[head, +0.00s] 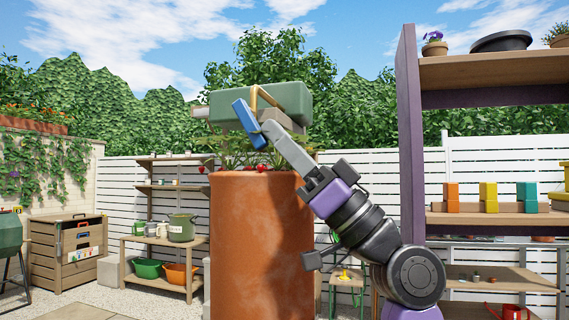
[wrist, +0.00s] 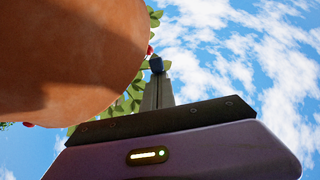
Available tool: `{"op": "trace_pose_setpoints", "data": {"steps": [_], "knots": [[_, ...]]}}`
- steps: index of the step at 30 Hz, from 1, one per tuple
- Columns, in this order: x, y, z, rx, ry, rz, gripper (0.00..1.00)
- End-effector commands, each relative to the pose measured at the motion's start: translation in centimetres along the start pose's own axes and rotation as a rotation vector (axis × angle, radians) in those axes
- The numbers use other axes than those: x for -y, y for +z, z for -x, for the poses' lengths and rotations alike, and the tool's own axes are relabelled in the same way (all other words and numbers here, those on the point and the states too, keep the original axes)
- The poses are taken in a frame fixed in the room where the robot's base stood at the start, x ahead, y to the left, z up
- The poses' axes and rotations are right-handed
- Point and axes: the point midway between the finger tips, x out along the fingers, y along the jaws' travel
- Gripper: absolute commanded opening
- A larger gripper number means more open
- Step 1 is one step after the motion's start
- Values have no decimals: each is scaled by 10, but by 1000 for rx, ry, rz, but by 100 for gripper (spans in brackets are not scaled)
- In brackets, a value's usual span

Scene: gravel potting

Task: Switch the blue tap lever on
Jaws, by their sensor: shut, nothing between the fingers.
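The blue tap lever (head: 245,118) hangs tilted in front of a brass pipe (head: 257,98) and a green tank (head: 288,98), above a tall terracotta pot (head: 253,245) in the head view. My gripper (head: 270,129) reaches up from the lower right with its fingers together and empty. Its tips are at the lever's right side; I cannot tell whether they touch. In the wrist view the closed fingers (wrist: 158,92) point up, with a small dark blue piece (wrist: 156,64) at their end, which looks like the lever.
Strawberry leaves and red berries (head: 262,165) top the pot, close below the fingers. A purple-framed shelf (head: 408,130) stands right of my arm. A wooden bench (head: 165,243) with pots is at the back left.

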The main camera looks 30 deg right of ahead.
Motion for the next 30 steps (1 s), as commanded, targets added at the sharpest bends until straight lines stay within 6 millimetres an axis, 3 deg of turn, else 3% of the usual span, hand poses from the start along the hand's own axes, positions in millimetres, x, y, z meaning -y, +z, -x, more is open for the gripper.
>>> {"op": "trace_pose_setpoints", "data": {"steps": [9, 30], "knots": [[0, 10, 2, -13, -1, 0, 0], [0, 11, 1, -11, -1, 0, 0]]}}
